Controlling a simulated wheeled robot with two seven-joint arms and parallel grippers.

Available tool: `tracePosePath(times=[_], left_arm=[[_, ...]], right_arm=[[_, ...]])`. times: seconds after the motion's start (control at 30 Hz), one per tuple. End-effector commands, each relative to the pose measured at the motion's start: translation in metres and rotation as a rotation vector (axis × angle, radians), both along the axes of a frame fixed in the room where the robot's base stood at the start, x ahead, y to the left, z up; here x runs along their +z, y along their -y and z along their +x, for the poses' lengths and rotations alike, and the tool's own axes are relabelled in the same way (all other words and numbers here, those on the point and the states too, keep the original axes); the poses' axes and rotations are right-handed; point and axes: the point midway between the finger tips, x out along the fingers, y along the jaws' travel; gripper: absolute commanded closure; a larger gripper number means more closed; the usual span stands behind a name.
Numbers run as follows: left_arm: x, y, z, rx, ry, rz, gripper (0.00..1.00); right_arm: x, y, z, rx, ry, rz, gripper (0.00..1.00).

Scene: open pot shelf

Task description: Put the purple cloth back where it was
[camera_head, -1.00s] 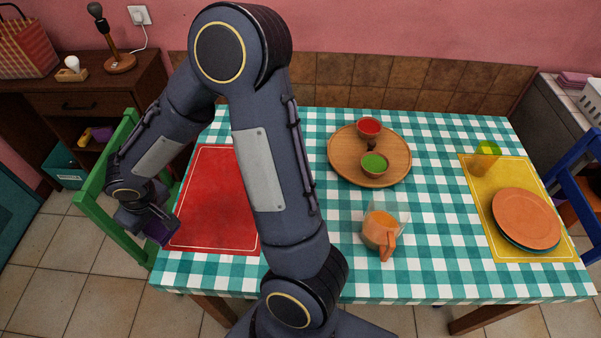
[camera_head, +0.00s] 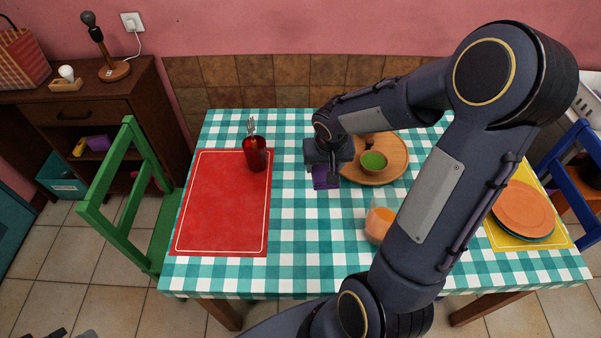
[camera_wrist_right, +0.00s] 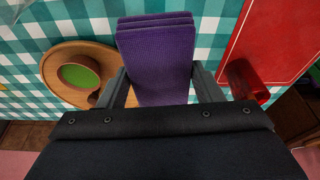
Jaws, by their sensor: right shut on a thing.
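The folded purple cloth (camera_head: 324,178) hangs below my right gripper (camera_head: 322,165) over the middle of the checked table, left of the round wooden tray. In the right wrist view the cloth (camera_wrist_right: 157,55) shows stacked folds and sits between the two fingers of my right gripper (camera_wrist_right: 162,88), which is shut on it. I cannot tell whether the cloth touches the tabletop.
A red mat (camera_head: 222,215) with a dark red cutlery cup (camera_head: 256,155) lies left. An orange-filled jug (camera_head: 378,224) stands nearer me; orange plates (camera_head: 523,208) lie right. A green chair (camera_head: 128,195) stands left. The front-centre tabletop is clear.

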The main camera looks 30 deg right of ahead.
Motion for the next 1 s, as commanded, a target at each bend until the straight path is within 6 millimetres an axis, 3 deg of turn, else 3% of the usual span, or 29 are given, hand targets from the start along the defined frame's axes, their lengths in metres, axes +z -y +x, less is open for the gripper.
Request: tracePosePath(times=[0.03, 0.17, 0.53, 0.7, 1.0], left_arm=[[0.002, 0.000, 0.000, 0.000, 0.000, 0.000, 1.00], [0.004, 0.000, 0.000, 0.000, 0.000, 0.000, 1.00], [0.021, 0.000, 0.000, 0.000, 0.000, 0.000, 1.00], [0.024, 0.000, 0.000, 0.000, 0.000, 0.000, 1.00], [0.029, 0.000, 0.000, 0.000, 0.000, 0.000, 1.00]], right_arm=[[0.003, 0.010, -0.006, -0.040, 0.002, 0.000, 0.59], [0.001, 0.018, -0.004, -0.081, 0.000, 0.002, 0.59], [-0.037, -0.008, 0.078, -0.079, -0.002, 0.002, 0.59], [-0.071, -0.014, 0.102, -0.081, -0.002, 0.003, 0.59], [-0.096, -0.020, 0.122, -0.081, 0.000, 0.002, 0.59]])
